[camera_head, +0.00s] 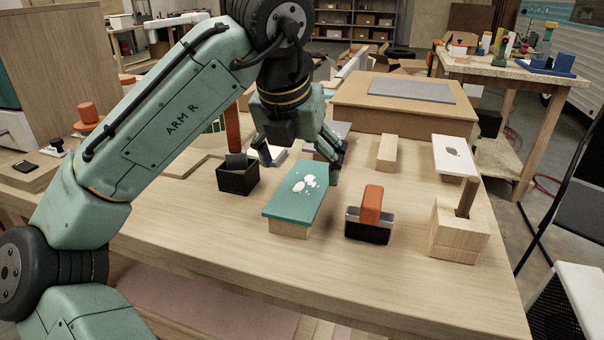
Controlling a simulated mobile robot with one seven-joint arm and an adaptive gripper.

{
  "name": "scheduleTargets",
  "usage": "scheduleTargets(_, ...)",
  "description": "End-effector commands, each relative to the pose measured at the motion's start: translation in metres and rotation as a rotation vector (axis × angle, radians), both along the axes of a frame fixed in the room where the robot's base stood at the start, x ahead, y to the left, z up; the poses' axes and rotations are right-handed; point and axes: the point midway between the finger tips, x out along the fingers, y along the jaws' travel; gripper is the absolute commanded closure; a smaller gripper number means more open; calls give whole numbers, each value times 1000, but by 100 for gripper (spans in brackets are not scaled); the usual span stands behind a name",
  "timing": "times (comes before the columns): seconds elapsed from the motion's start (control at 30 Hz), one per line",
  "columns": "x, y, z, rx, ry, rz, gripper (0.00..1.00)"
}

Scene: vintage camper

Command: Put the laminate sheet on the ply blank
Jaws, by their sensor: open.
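A teal flat sheet (285,203) with white blotches rests on a pale wood block (289,229), overhanging it, at the middle of the bench. A white sheet (453,146) with a grey blotch sits on another block at the right. I cannot tell for certain which of these is the laminate sheet or the ply blank. My gripper (301,160) is open, pointing down, behind the teal sheet's far edge. Behind its fingers, a grey flat piece (339,129) and a whitish piece (279,154) are partly hidden. I see nothing held between the fingers.
A black box (237,178) stands left of the teal sheet. An orange-handled tool (371,206) and a wood block with an upright peg (459,240) stand to the right. A small wood block (387,152) and a large brown box (350,105) topped by a grey panel (410,90) are behind. The front bench is clear.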

Motion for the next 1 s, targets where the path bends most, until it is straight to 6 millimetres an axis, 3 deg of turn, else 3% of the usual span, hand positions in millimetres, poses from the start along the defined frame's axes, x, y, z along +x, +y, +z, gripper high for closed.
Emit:
scheduleTargets(0.13,-12,4,34,2,-3,2,14)
scheduleTargets(0.33,-25,9,66,1,-1,2,14)
scheduleTargets(0.5,-30,10,77,1,1,0,14)
scheduleTargets(0.77,-31,10,79,-3,-2,1,14)
scheduleTargets(0.87,-22,6,82,-68,-53,41,14)
scheduleTargets(0.97,1,-4,100,-278,-199,162,14)
scheduleTargets(1.0,13,-6,115,-415,-278,230,14)
